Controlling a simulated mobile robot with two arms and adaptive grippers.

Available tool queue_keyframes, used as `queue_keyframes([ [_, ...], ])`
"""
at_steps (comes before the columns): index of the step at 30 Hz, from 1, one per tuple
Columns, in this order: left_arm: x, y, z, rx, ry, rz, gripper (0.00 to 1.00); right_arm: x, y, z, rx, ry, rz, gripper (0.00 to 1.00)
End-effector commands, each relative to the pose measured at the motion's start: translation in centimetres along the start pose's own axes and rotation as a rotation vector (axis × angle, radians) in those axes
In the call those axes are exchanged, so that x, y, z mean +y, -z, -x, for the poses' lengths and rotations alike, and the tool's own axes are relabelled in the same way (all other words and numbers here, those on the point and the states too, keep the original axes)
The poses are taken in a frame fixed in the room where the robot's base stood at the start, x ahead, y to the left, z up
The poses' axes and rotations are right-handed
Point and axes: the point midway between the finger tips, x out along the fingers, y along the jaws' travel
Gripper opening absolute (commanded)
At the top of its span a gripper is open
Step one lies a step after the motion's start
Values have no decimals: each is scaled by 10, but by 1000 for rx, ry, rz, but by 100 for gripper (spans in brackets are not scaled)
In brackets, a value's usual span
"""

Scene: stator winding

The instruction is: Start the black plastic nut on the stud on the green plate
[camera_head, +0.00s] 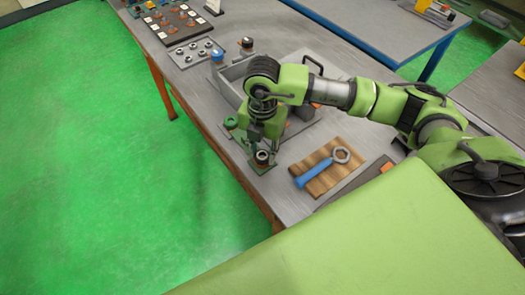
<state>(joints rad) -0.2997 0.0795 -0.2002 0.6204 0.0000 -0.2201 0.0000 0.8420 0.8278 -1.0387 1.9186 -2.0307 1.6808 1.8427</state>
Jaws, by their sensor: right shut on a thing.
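The green plate (256,169) lies near the left edge of the grey workbench (296,207). My right gripper (263,155) comes down from above, directly over the plate. It is shut on a small dark thing at the plate, which looks like the black plastic nut (262,157). The stud is hidden by the nut and fingers, so I cannot tell whether the nut touches its thread. My left gripper is not in view.
A blue-handled ring wrench (314,175) lies on a wooden board (328,183) to the right. A grey open box (232,84) stands behind my right arm. A tray of nuts (192,54) lies farther back. Bare bench lies in front of the plate.

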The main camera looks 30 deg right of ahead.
Motion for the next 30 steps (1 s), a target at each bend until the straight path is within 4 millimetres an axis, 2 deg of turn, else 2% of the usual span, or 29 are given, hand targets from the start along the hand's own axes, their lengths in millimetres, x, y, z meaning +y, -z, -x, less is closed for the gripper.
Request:
queue_keyframes([
  [5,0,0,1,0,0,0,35,-2,3,-4,6,9,-69,12],
  [12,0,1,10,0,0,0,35,-3,4,-3,6,12,-416,12],
  [15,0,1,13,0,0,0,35,-3,4,-4,5,12,-511,12],
  [23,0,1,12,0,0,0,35,-3,3,-6,4,12,-551,12],
  [24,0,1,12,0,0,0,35,-3,4,-6,4,13,-550,34],
  [26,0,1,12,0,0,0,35,-3,3,-5,4,12,-549,48],
  [30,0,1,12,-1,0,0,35,-2,2,-4,3,8,-549,48],
])
